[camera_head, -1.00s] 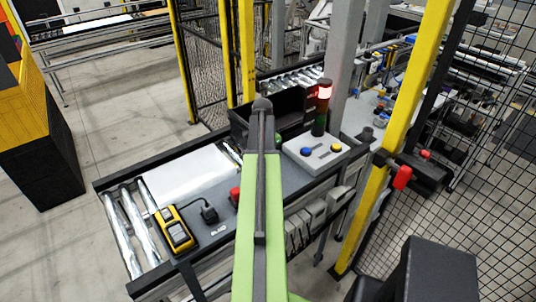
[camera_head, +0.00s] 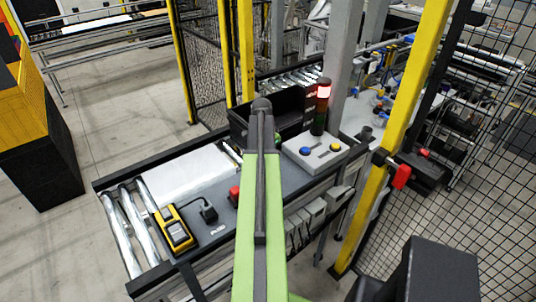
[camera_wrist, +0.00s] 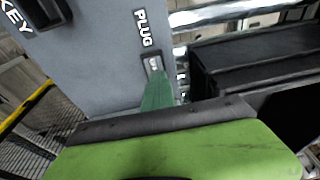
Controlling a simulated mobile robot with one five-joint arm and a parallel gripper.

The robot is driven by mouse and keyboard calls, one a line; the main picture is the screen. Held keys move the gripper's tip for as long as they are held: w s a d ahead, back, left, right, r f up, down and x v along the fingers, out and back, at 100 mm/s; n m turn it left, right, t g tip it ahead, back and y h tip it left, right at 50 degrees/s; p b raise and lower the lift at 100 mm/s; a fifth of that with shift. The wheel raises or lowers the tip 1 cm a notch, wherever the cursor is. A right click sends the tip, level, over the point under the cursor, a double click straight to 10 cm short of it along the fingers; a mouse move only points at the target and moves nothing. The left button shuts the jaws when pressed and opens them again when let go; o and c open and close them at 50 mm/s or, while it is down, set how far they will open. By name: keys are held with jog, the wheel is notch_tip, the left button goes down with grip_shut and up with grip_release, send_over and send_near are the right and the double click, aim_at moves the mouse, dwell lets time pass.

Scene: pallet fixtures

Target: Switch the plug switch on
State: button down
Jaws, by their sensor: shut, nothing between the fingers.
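In the wrist view, the word PLUG (camera_wrist: 141,28) is printed on a grey panel (camera_wrist: 95,65). A small pale rocker-like plate, which looks like the plug switch (camera_wrist: 153,61), sits just below the word. Whether it is on or off is too small to tell. My gripper (camera_wrist: 156,80) is shut and empty, its narrow green tip just below the plate in the picture; I cannot tell whether they touch. In the head view, my green arm reaches over the grey worktop (camera_head: 285,180) and hides the gripper and the switch.
In the wrist view, a black block (camera_wrist: 40,10) stands by the word KEY (camera_wrist: 14,20), and a black bin (camera_wrist: 250,60) is at right. In the head view, a yellow device (camera_head: 175,229), a black plug (camera_head: 208,211), a button box (camera_head: 314,152) and a red-lit tower (camera_head: 323,95) stand around.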

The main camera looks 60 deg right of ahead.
jog(key=shift+s+a+f, duration=0.3)
jog(key=shift+s+a, duration=0.1)
jog(key=shift+s, duration=0.15)
jog(key=shift+w+a, duration=0.2)
jog(key=shift+a, duration=0.1)
jog(key=shift+w, duration=0.1)
jog(key=shift+w+r+p, duration=0.1)
jog(key=shift+r+p, duration=0.2)
jog(key=shift+p, duration=0.25)
jog(key=p+v, duration=0.4)
jog(key=d+p+v, duration=0.1)
jog(key=p+v, duration=0.1)
jog(key=shift+w+r, duration=0.15)
jog(key=shift+r, duration=0.25)
jog(key=w+a+p+v, duration=0.1)
jog(key=p+v, duration=0.6)
jog(key=shift+f, duration=0.1)
